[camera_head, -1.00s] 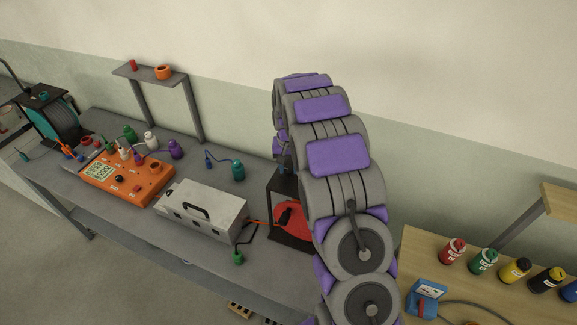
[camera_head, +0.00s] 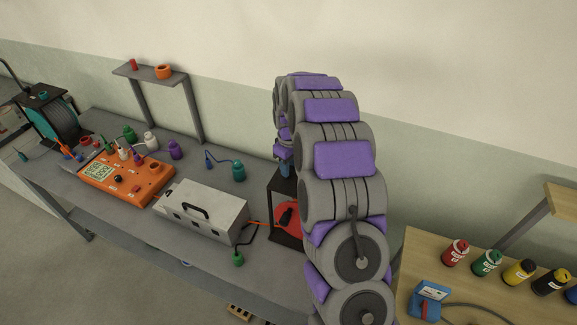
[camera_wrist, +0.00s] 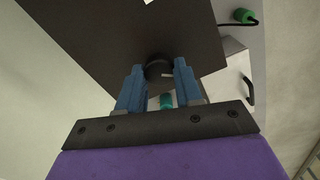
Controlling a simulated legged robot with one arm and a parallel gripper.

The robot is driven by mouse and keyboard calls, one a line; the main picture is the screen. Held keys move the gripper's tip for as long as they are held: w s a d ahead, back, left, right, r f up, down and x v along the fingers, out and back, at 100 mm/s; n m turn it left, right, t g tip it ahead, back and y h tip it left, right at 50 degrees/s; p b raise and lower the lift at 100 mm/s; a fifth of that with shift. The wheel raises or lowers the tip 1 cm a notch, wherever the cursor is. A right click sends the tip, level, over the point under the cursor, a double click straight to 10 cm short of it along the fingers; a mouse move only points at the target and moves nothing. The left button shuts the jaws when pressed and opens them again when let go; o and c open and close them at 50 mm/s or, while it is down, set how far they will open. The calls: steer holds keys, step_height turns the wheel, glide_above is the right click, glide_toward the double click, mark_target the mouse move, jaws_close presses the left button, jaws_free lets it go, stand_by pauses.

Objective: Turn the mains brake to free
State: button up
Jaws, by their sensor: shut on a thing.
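A black stand (camera_head: 285,189) holding a red reel (camera_head: 285,222) with a black crank stands at the right end of the grey bench, partly hidden behind my arm. In the wrist view my gripper (camera_wrist: 159,78) has its two blue fingers shut on a small dark round knob (camera_wrist: 155,67) at the edge of a dark flat panel (camera_wrist: 110,35). I take this knob as the mains brake. Its markings and setting cannot be read. In the head view only a bit of a blue finger (camera_head: 286,168) shows near the top of the stand.
Left of the stand are a grey box with a handle (camera_head: 203,209), an orange meter (camera_head: 125,180) and several small bottles. A green plug on a black cable (camera_head: 238,259) lies at the bench's front edge. A wooden table with several bottles and a blue device (camera_head: 428,301) is at right.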

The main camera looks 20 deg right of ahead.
steer(key=n, duration=0.6)
steer(key=shift+n, duration=0.3)
steer(key=shift+r, duration=0.1)
stand_by(0.4)
steer(key=o, duration=0.9)
steer(key=shift+s+d, duration=0.1)
steer(key=shift+d, duration=0.05)
steer(key=shift+o, duration=0.7)
step_height(320, 180, up, 17)
